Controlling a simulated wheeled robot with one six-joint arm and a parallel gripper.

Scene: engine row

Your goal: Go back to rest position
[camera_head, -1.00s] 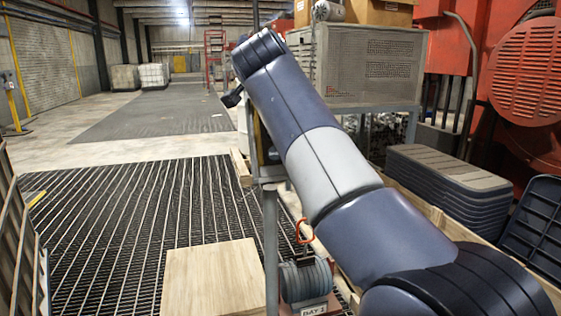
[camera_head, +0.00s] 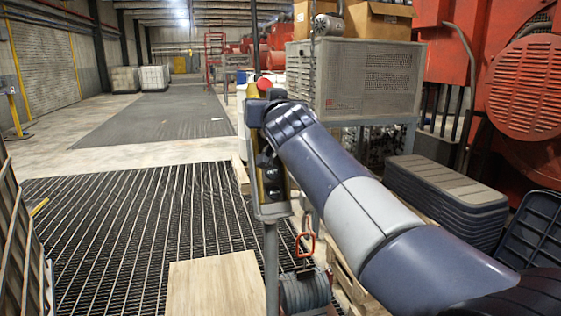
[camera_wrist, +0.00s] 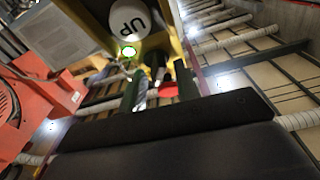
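My arm reaches up and left in the head view, with its far joint (camera_head: 285,115) beside the top of a yellow control box with dark round buttons (camera_head: 270,175). My gripper is not clearly seen there. In the wrist view, my gripper (camera_wrist: 158,85) shows two dark fingers standing apart, with nothing held between them. A red round part (camera_wrist: 168,90) shows between the fingers. I cannot tell whether the fingers touch the box.
A grey vented cabinet (camera_head: 355,80) and a stack of dark lids (camera_head: 445,195) stand near my arm on the right. Red machinery (camera_head: 525,85) is behind them. A wooden board (camera_head: 215,285) lies in front. Open floor and grating (camera_head: 130,220) spread to the left.

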